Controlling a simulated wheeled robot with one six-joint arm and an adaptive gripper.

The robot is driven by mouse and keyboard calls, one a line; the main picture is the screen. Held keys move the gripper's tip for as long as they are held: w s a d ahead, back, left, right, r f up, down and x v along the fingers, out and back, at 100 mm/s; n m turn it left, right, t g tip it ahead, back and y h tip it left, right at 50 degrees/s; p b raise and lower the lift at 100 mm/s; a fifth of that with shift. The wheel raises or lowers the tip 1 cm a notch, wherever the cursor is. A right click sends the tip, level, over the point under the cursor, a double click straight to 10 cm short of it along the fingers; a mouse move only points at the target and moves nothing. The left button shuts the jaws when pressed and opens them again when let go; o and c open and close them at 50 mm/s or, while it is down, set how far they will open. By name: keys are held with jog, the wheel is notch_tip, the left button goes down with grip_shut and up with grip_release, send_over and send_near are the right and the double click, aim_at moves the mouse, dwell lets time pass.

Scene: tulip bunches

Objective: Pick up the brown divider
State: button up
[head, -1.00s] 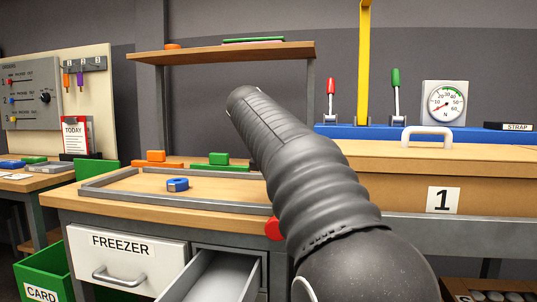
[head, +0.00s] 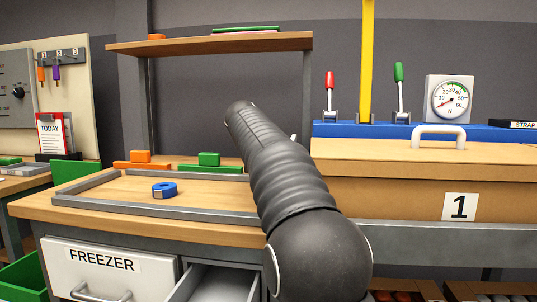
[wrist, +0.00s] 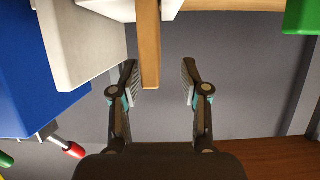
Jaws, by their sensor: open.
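My gripper (wrist: 168,92) is open in the wrist view, with one finger on each side. A flat brown strip (wrist: 149,45) comes down from the top of that view, and its end shows between the fingers, nearer the left one. I cannot tell whether the strip is the brown divider or whether the fingers touch it. In the head view my arm covers the middle, and my gripper is hidden behind it. No separate brown divider stands out there.
In the head view, a brown box marked 1 (head: 400,180) stands right of my arm. A drawer (head: 215,285) below stands open. A yellow post (head: 367,60) and a wooden shelf (head: 210,43) rise behind.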

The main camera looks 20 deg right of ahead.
jog(key=shift+s+d+p+x, duration=0.1)
jog(key=shift+p+x, duration=0.05)
jog(key=shift+x, duration=0.75)
jog(key=shift+s+d+p+x, duration=0.1)
jog(key=shift+d+x, duration=0.05)
jog(key=shift+x, duration=0.75)
jog(key=shift+s+d+p+x, duration=0.1)
jog(key=shift+p+x, duration=0.05)
jog(key=shift+x, duration=0.75)
jog(key=shift+f, duration=0.15)
grip_shut()
